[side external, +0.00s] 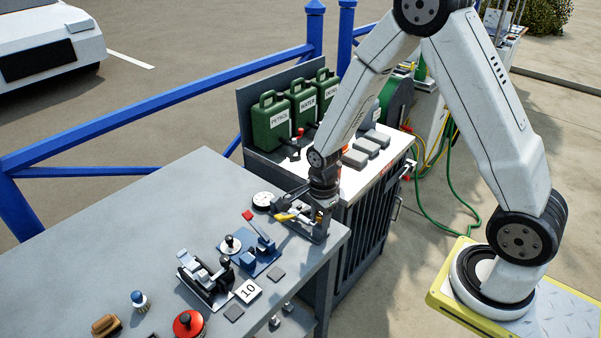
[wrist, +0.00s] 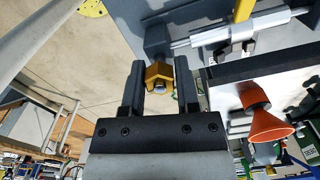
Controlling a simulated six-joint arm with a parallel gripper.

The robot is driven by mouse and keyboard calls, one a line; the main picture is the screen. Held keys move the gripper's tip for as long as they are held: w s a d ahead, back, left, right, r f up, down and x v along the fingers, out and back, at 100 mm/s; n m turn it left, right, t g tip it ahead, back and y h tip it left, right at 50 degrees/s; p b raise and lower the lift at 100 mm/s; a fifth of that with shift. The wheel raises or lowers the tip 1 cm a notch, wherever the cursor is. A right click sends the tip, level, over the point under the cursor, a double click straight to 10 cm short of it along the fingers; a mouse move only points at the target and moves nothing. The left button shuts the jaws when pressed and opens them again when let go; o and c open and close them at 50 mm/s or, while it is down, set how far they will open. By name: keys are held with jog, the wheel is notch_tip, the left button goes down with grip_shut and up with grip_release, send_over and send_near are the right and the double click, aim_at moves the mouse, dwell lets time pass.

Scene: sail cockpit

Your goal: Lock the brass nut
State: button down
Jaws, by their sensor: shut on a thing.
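The brass nut (wrist: 158,76) is a gold hexagonal piece with a greyish centre, seated on a dark blue-grey fitting in the wrist view. My gripper (wrist: 160,72) has its two black fingers on either side of the nut and is shut on it. In the side external view my gripper (side external: 318,207) points down at a grey fixture (side external: 308,228) near the right corner of the grey bench. The nut itself is hidden there behind the fingers and the fixture. A yellow handle (side external: 286,217) lies just left of my gripper.
A round white dial (side external: 263,200), a blue fixture with a red lever (side external: 259,248) and a black-and-silver clamp (side external: 206,278) stand left of the gripper on the bench (side external: 150,215). Green cans (side external: 270,122) stand behind. An orange cone-shaped part (wrist: 264,115) is right of the fingers.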

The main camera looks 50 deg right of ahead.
aim_at(321, 215)
jog(key=shift+m, duration=1.6)
jog(key=c, duration=0.7)
grip_release()
jog(key=shift+o, duration=0.2)
jog(key=shift+r, duration=0.15)
jog(key=shift+r, duration=3.35)
